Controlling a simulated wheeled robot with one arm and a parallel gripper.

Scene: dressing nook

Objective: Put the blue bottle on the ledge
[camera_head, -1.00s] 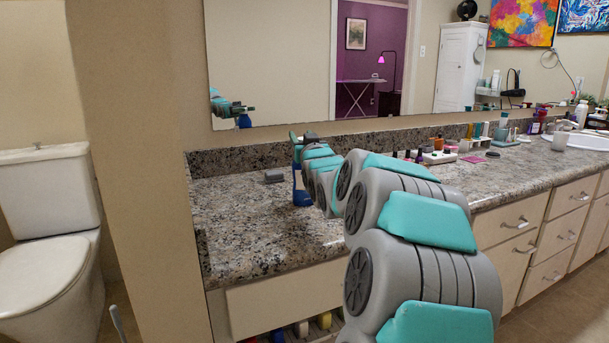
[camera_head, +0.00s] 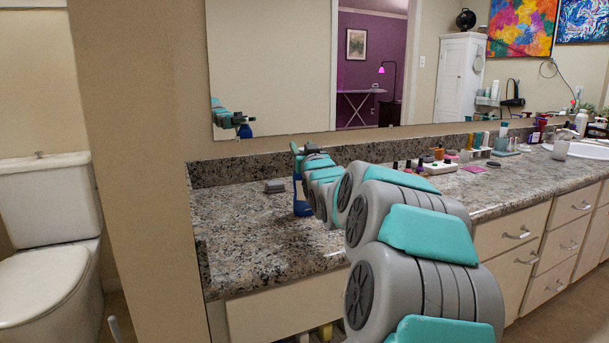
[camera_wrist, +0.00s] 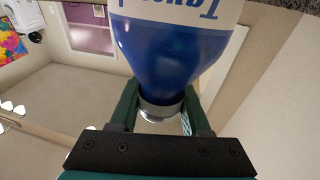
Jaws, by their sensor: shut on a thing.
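The blue bottle (camera_head: 302,200) is upright over the left part of the granite counter (camera_head: 240,240). I cannot tell whether its base touches the stone. My gripper (camera_wrist: 160,115) is shut on its neck, one dark green finger on each side. In the wrist view the bottle (camera_wrist: 165,55) shows a blue body and a white label with blue letters. In the head view my arm covers its right side. No separate ledge stands out; the counter and its low granite backsplash (camera_head: 230,172) are the flat stone surfaces in view.
A small grey object (camera_head: 274,186) lies left of the bottle. Cosmetics and a white tray (camera_head: 436,167) stand farther right, near the sink (camera_head: 582,148). A mirror (camera_head: 270,70) rises behind. The counter's left end is clear. A toilet (camera_head: 45,230) stands at far left.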

